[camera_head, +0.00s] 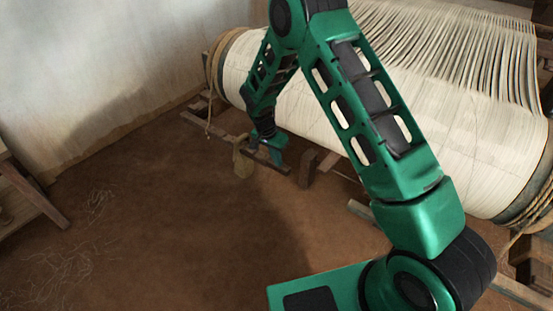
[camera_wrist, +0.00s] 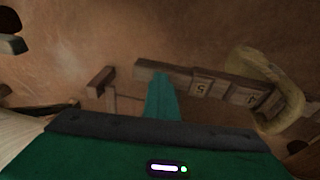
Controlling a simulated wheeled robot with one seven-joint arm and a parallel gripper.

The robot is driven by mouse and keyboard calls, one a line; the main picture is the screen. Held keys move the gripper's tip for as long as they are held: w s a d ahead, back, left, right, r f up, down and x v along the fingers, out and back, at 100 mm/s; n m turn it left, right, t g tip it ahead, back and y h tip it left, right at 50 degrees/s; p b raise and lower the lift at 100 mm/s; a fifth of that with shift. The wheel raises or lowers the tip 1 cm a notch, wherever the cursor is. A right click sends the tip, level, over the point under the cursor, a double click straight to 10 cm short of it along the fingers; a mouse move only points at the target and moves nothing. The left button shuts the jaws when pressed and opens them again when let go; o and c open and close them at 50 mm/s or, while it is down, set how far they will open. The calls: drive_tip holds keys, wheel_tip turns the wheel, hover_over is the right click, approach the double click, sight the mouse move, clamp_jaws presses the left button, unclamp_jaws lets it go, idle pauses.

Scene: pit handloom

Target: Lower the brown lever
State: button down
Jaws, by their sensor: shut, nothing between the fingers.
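The brown lever (camera_wrist: 205,83) is a wooden bar with small carved marks, lying slantwise across the wrist view. In the head view the lever (camera_head: 266,161) shows low near the floor, below the cloth roll. My gripper (camera_wrist: 163,82) is shut and empty; its teal fingers overlap the lever's left end in the wrist view. In the head view my gripper (camera_head: 279,150) is right at the lever, partly covering it. I cannot tell whether they touch. The lever's mount is hidden.
A tan rope loop (camera_wrist: 280,88) hangs around the lever's right end. A short wooden post (camera_wrist: 101,80) stands left of it. The large cloth roll (camera_head: 310,110) of the loom is behind my arm.

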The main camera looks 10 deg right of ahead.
drive_tip(key=shift+s+d+f, duration=0.2)
drive_tip(key=shift+s+f, duration=0.25)
drive_tip(key=shift+s, duration=0.15)
drive_tip(key=shift+w+a+r, duration=0.15)
drive_tip(key=shift+w+r, duration=0.2)
drive_tip(key=shift+r, duration=0.1)
drive_tip(key=s+d+v, duration=0.1)
drive_tip(key=v, duration=1.3)
drive_tip(key=s+d+r, duration=0.5)
drive_tip(key=d+r, duration=0.3)
drive_tip(key=d, duration=0.3)
drive_tip(key=s+d+r+n, duration=0.1)
drive_tip(key=s+d+r, duration=0.6)
drive_tip(key=s+d, duration=0.35)
drive_tip(key=s+d+r+n+y, duration=0.1)
drive_tip(key=s+d, duration=0.1)
drive_tip(key=s, duration=0.9)
drive_tip(key=s+d+r+n+y, duration=0.1)
drive_tip(key=s+y, duration=0.1)
drive_tip(key=s, duration=1)
drive_tip(key=shift+d+r, duration=0.2)
drive_tip(key=shift+d, duration=0.2)
drive_tip(key=shift+g, duration=0.3)
